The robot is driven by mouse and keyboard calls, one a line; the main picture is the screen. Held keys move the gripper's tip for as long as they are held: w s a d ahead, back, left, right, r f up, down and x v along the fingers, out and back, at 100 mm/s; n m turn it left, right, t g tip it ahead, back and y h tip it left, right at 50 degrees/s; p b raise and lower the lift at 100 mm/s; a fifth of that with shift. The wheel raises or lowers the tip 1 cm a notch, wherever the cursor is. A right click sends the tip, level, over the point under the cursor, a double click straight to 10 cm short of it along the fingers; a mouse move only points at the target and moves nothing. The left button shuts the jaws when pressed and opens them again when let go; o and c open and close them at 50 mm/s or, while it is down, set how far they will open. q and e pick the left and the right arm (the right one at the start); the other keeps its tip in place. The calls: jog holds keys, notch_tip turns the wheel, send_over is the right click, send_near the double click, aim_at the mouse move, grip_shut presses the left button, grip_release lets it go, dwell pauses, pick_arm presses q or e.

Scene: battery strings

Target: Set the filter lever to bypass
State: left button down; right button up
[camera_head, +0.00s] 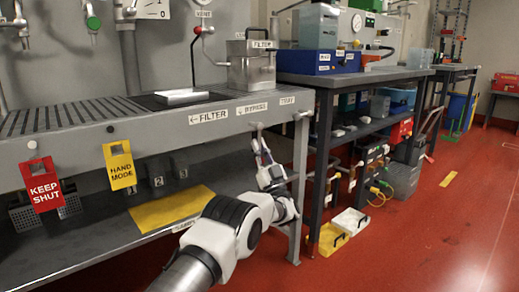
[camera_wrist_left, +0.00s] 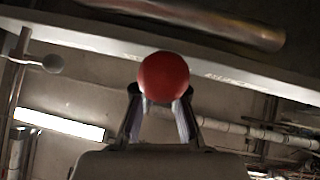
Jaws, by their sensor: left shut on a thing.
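In the head view a small pale pivot (camera_head: 257,126) shows just above the fingers; the rest of the lever is hidden by the gripper. My right gripper is not in view.
A red KEEP SHUT tag (camera_head: 42,184) and a yellow HAND MODE tag (camera_head: 120,166) hang from the bench front at left. A pale handle (camera_head: 302,115) sticks out by the TRAY label. A bench leg stands just right of my gripper. Red floor is open at right.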

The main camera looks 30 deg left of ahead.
pick_arm(q)
jog(key=shift+r, duration=0.1)
jog(key=c, duration=1.2)
grip_release()
jog(key=shift+w, duration=0.1)
jog(key=v, duration=1.2)
